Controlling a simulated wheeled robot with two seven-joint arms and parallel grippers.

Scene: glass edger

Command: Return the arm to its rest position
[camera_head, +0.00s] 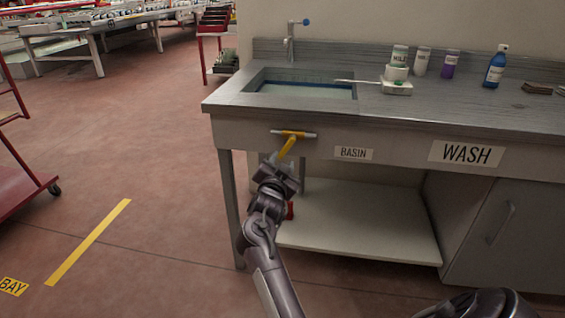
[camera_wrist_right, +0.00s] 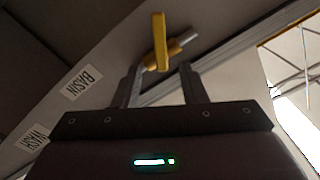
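My right arm reaches up from the bottom of the head view. Its gripper (camera_head: 282,158) is just below the yellow lever handle (camera_head: 287,146) on the front of the wash bench. In the right wrist view the two fingers of the gripper (camera_wrist_right: 160,78) stand apart with nothing held between them. The yellow lever (camera_wrist_right: 159,40) shows just beyond the fingertips, on its grey fitting. I cannot tell whether a finger touches it. My left gripper is not in view.
The wash bench (camera_head: 228,128) has a sunken basin (camera_head: 305,90), a tap (camera_head: 291,42) and several bottles on top. Its lower shelf (camera_head: 355,225) is under my gripper's level. A red cart (camera_head: 20,185) stands at the left. The floor between is clear.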

